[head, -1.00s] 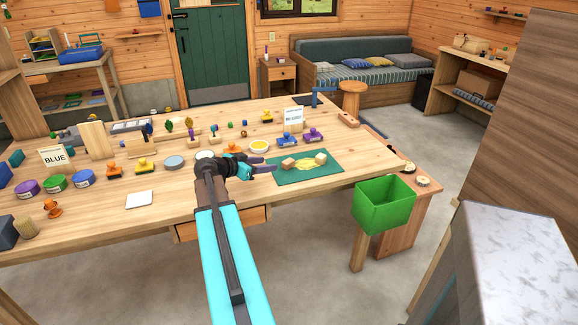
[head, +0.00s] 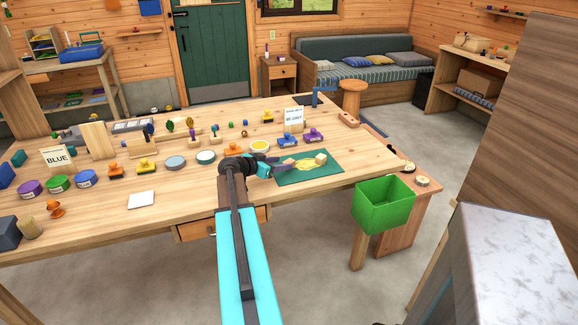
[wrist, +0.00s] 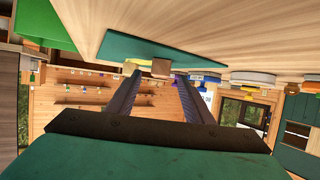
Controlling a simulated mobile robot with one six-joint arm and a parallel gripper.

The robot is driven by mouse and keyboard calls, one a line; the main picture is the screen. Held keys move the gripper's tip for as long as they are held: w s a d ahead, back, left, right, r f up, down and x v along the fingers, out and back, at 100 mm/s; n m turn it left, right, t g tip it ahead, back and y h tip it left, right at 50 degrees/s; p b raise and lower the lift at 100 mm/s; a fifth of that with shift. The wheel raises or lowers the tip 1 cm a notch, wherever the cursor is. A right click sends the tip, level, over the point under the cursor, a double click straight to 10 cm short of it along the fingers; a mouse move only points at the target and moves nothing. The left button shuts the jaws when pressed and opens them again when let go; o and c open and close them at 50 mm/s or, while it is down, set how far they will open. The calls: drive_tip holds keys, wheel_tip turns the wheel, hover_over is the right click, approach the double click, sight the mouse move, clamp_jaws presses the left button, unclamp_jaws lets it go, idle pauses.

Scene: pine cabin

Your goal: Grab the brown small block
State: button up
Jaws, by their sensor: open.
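My gripper is open and empty, low at the mat's left side, pointing right. In the wrist view, which is upside down, one brown block (wrist: 161,67) shows just beyond and between the open fingertips (wrist: 157,76). The other block (wrist: 131,66) shows by the left fingertip. I cannot tell the exact gap to the blocks.
A green bin (head: 383,204) is right of the table.

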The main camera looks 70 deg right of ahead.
sight(288, 162)
drive_tip(key=shift+s+d+f+p, duration=0.1)
drive_tip(key=shift+s+d+p, duration=0.15)
drive_tip(key=shift+d+p, duration=0.15)
drive_tip(key=shift+p+x, duration=0.65)
drive_tip(key=shift+x, duration=1.5)
drive_tip(key=shift+f, duration=0.1)
drive_tip(key=shift+a, duration=0.1)
drive_tip(key=c, duration=1.1)
